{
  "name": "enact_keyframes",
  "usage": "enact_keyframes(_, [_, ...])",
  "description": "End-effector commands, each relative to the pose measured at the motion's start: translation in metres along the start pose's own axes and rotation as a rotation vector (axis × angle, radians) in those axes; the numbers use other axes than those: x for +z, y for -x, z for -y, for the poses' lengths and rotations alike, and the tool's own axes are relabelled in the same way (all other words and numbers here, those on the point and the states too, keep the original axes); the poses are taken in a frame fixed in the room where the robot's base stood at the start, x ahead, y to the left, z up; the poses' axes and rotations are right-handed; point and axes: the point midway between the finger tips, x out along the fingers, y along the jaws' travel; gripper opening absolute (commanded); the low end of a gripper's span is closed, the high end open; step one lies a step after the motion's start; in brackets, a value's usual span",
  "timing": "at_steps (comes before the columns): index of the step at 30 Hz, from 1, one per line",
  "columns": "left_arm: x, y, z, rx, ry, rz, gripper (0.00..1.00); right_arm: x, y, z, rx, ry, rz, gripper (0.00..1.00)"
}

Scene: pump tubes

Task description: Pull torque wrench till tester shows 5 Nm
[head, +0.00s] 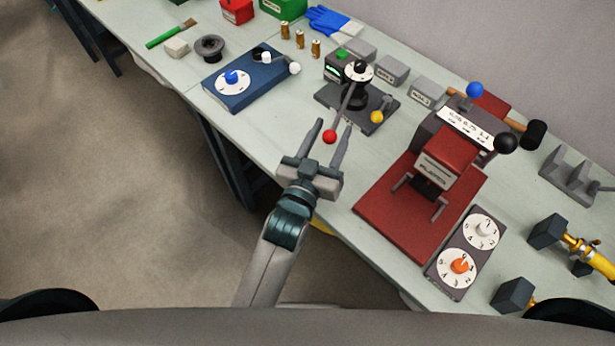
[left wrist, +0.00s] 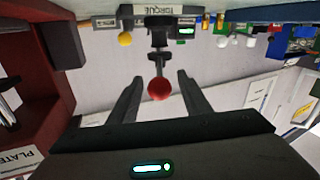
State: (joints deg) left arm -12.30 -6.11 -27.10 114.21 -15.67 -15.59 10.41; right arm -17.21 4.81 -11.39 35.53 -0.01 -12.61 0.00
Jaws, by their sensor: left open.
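The torque tester (head: 334,100) stands on the table, a dark base with a dial post and a small green-lit display (head: 336,72). The torque wrench (head: 345,103) is a thin grey lever running from the post toward me, with a red ball (head: 329,137) at its end. My left gripper (head: 334,134) is open, with its fingers on either side of the red ball. In the left wrist view the red ball (left wrist: 159,89) sits between the open fingers (left wrist: 158,95), with gaps on both sides. The display (left wrist: 186,32) is too small to read. My right gripper is not in view.
A red press on a red base (head: 400,210) stands right of the left gripper, with a dial box (head: 465,252) in front. A blue dial box (head: 237,88) lies to the left. Grey blocks (head: 391,70) stand behind the tester. The table's front edge runs beneath my left arm.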

Motion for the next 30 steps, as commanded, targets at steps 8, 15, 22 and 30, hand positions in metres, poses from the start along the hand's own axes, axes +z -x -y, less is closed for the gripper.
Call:
enact_keyframes(8, [0.004, 0.048, 0.0, 0.001, 0.002, 0.002, 0.44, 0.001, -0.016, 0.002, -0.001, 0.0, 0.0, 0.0])
enact_keyframes(15, [0.004, 0.097, 0.0, 0.0, 0.001, 0.002, 0.44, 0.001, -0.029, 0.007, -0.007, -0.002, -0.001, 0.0])
enact_keyframes(22, [0.003, 0.136, 0.0, 0.0, 0.0, 0.001, 0.44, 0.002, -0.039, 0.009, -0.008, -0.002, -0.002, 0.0])
enact_keyframes(30, [0.001, 0.156, 0.0, 0.0, 0.0, 0.0, 0.44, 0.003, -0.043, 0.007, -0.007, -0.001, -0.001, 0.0])
